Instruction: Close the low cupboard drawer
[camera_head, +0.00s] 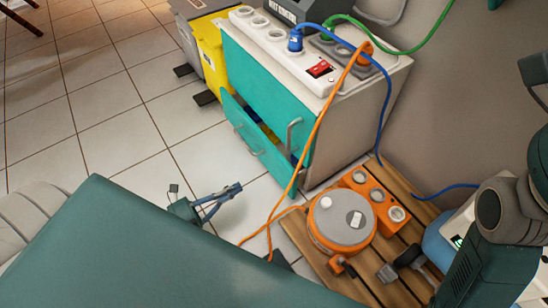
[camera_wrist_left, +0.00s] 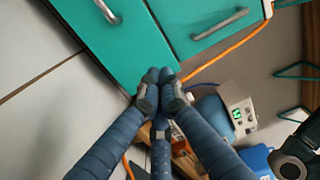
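The low cupboard (camera_head: 362,122) has teal fronts. Its lower drawer (camera_head: 262,155) is pulled out, with a gap behind its front where yellow and blue things show. The upper front (camera_head: 265,85) sits flush, with a metal handle. My left gripper (camera_head: 239,186) is in front of the lower drawer, apart from its handle (camera_head: 246,142) in the head view. In the left wrist view, the fingertips (camera_wrist_left: 159,77) are together with nothing seen between them, near the lower edge of a teal front (camera_wrist_left: 120,45); contact cannot be told. My right gripper does not show.
An orange cable (camera_head: 312,135) hangs down past the cupboard's front. A wooden pallet (camera_head: 298,228) with an orange round machine (camera_head: 341,218) stands at the right. Tiled floor (camera_head: 120,85) is free left of the cupboard.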

